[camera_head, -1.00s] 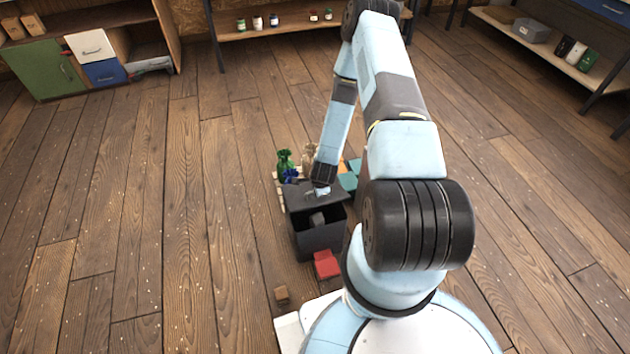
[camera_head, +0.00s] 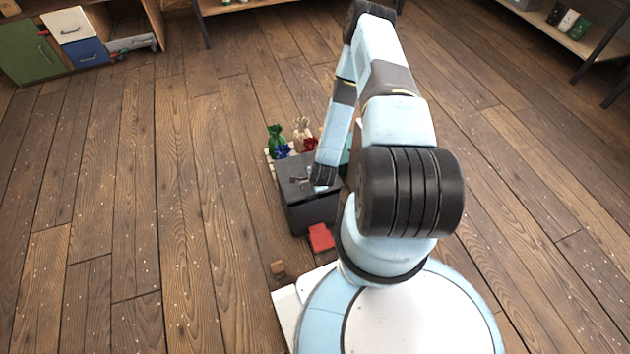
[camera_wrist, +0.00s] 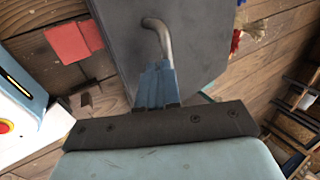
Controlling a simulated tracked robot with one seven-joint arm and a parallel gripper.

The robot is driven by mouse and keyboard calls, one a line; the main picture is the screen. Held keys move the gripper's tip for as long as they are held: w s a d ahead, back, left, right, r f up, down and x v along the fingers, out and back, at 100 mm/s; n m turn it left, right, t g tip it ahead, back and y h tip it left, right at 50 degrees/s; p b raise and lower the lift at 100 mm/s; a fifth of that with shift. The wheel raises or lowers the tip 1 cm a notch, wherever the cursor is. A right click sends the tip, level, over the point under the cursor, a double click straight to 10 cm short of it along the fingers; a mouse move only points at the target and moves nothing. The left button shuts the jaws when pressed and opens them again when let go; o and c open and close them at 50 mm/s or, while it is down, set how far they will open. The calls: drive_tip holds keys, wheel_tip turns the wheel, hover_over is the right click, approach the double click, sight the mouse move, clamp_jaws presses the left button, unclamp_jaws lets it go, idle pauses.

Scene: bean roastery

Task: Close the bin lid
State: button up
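The bin (camera_head: 302,216) is a dark grey box on the wooden floor, left of my arm. Its flat dark lid (camera_head: 296,166) lies over the top and no opening shows in the head view. The lid also fills the upper middle of the wrist view (camera_wrist: 200,40). A curved metal handle (camera_wrist: 160,36) rises from the lid. My gripper (camera_head: 318,187) is at the handle, low over the lid. In the wrist view its blue fingers (camera_wrist: 164,70) are close together with the handle's end between them. The bin's inside is hidden.
A red block (camera_head: 321,238) lies against the bin's near side, and a small brown block (camera_head: 278,268) is nearer. Open floor lies to the left.

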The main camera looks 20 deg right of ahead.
drive_tip(key=shift+w+a+r, duration=0.1)
drive_tip(key=shift+w+r, duration=0.05)
drive_tip(key=shift+w, duration=0.55)
drive_tip(key=shift+c, duration=0.4)
drive_tip(key=shift+s+a, duration=0.2)
drive_tip(key=shift+a, duration=0.1)
drive_tip(key=shift+o, duration=1.4)
drive_tip(key=shift+d, duration=0.1)
drive_tip(key=shift+s+d+r, duration=0.1)
drive_tip(key=shift+s+d, duration=0.05)
drive_tip(key=shift+s, duration=0.4)
drive_tip(key=shift+s+d+r, duration=0.1)
drive_tip(key=shift+s, duration=0.45)
drive_tip(key=s+r, duration=0.2)
drive_tip(key=s, duration=0.4)
drive_tip(key=s+r, duration=0.2)
drive_tip(key=s, duration=0.5)
drive_tip(key=shift+s+a+r, duration=0.2)
drive_tip(key=shift+a+r, duration=0.1)
drive_tip(key=shift+a, duration=0.1)
drive_tip(key=shift+r, duration=0.1)
